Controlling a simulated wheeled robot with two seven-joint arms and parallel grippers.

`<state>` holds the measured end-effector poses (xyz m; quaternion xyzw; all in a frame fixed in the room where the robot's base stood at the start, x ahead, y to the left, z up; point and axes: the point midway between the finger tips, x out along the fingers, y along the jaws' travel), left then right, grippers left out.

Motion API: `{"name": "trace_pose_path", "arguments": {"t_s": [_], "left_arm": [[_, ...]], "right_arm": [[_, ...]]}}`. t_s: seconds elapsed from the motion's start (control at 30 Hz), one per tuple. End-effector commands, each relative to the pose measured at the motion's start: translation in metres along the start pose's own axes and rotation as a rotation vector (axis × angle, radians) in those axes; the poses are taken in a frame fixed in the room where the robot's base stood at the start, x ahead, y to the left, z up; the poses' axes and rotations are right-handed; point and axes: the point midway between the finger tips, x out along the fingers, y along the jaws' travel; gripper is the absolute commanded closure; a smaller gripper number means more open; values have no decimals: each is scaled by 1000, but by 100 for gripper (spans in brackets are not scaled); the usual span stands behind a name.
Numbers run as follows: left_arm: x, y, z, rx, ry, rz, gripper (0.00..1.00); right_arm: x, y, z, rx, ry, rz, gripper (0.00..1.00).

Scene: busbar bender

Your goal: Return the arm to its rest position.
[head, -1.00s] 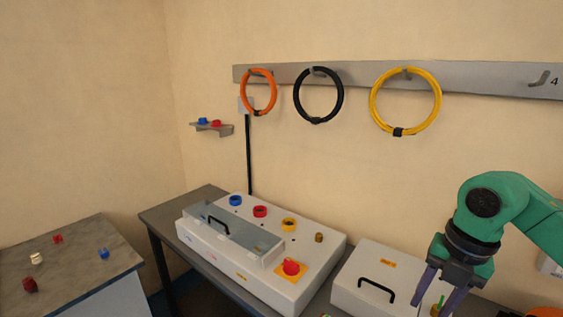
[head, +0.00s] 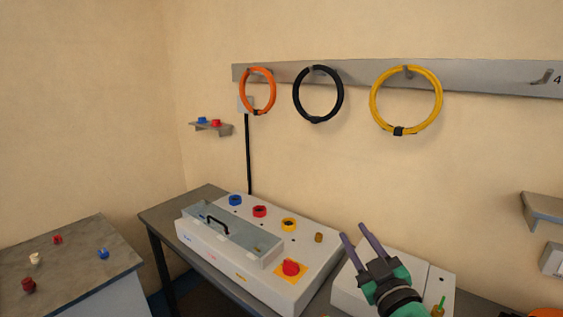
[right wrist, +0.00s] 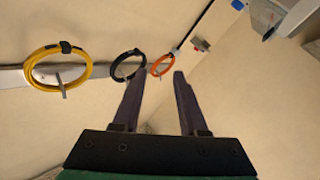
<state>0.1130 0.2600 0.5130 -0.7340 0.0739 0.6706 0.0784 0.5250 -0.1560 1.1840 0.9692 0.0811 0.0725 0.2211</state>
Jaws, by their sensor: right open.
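My right gripper (head: 361,236) is open and empty in the head view, over the white box at the right of the bench, its purple fingers pointing up and left. Its fingers also show in the right wrist view (right wrist: 158,100), apart with nothing between them, facing the wall. The green arm behind it comes in from the bottom edge. The gripper partly hides the white box (head: 345,290). My left gripper is not in the head view.
The busbar bender (head: 325,250) stands left of the gripper, with a clear lid and red knob. Orange (head: 273,98), black (head: 297,105) and yellow (head: 372,108) rings hang on the wall rail. A grey shelf (head: 541,207) is at right. The wall area between is free.

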Motion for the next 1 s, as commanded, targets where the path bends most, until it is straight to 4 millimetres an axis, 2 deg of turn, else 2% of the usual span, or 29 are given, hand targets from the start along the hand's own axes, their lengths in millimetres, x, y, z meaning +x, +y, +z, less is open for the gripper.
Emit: {"name": "trace_pose_path", "arguments": {"t_s": [0.03,0.1,0.2,0.23,0.3,0.4,0.5,0.63,0.7,0.83,0.97,1.0], "left_arm": [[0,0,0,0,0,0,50],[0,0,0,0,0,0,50],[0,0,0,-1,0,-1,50],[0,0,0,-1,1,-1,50],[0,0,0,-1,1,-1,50],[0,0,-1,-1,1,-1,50],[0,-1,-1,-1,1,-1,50],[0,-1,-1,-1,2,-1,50],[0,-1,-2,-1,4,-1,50],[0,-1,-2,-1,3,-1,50],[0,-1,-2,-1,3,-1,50],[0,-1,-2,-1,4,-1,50]], "right_arm": [[-13,0,44,66,-162,16,58],[-40,-6,103,136,-397,19,58],[-87,-23,165,209,-675,-16,58],[-101,-28,179,226,-744,-30,58],[-133,-42,205,261,-887,-69,58],[-176,-59,229,301,-1057,-128,58],[-216,-75,245,336,-1201,-191,58],[-267,-95,256,378,-1370,-282,58],[-260,-107,284,370,-1374,-283,58],[-260,-131,331,367,-1393,-291,58],[-272,-159,386,363,-1418,-303,58],[-279,-169,404,362,-1427,-308,58]]}}
